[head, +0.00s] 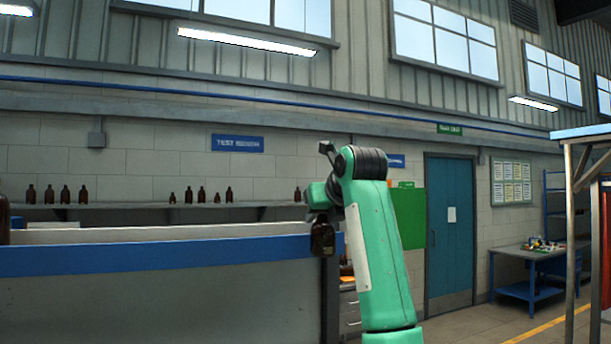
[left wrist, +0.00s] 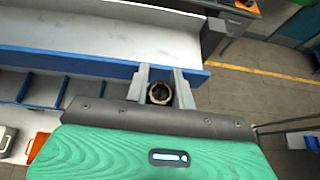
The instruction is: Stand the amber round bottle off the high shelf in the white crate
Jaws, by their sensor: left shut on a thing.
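My left gripper (head: 322,212) is shut on an amber bottle (head: 323,238), which hangs below it at the right end of the blue-edged shelf (head: 150,255). In the left wrist view, the bottle's round open neck (left wrist: 159,93) shows from above, between the two grey fingers (left wrist: 158,88). The bottle looks about upright; its base is hard to make out against the shelf end. I cannot make out a white crate in either view. My right gripper is not in view.
Part of another dark bottle (head: 4,220) shows at the left edge. Several small brown bottles stand on a far wall shelf (head: 130,206). A blue table (head: 530,255) with small items stands at the right. In the wrist view, yellow-lined floor (left wrist: 260,72) lies right of the shelf.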

